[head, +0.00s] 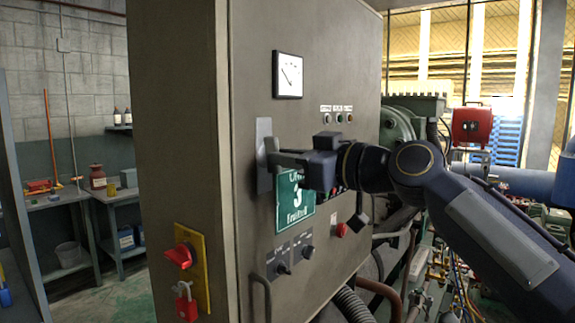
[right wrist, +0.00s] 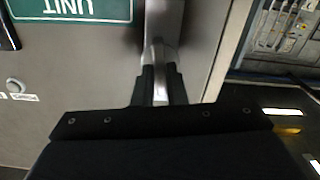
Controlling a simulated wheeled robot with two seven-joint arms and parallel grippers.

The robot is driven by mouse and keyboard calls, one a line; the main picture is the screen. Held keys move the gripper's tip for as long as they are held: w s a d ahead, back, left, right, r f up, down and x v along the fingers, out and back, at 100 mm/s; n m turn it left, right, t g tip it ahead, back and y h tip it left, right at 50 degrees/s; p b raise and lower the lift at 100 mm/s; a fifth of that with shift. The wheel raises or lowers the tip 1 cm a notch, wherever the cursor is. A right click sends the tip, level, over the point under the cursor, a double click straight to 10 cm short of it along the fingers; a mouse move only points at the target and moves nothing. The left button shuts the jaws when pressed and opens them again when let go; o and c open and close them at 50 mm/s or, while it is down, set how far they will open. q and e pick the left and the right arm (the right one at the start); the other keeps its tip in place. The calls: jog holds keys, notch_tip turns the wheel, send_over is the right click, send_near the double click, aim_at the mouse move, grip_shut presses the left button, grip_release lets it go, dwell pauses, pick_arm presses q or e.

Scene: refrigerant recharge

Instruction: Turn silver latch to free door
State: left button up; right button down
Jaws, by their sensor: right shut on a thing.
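The silver latch (head: 264,140) is a tall plate with a handle on the left part of the grey cabinet door (head: 250,60). My right gripper (head: 275,157) reaches in from the right and is shut on the latch handle. The right wrist view shows the latch handle (right wrist: 160,84) between the two dark fingers (right wrist: 161,90), with its plate running up behind. The door looks flush with the cabinet. The fingers hide part of the handle in the head view. My left gripper is in neither view.
A green unit sign (head: 294,203) sits just below my right gripper. A gauge (head: 288,75), knobs and a red button (head: 341,230) are on the door. A red rotary switch (head: 181,256) with a red padlock (head: 186,303) is on the cabinet side. Pipes and machinery crowd the right.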

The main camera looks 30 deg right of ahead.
jog(key=n+b, duration=0.1)
jog(key=n, duration=0.1)
jog(key=shift+n+b, duration=0.3)
jog(key=shift+b, duration=0.05)
jog(key=shift+n+b, duration=1.3)
jog(key=shift+n, duration=1)
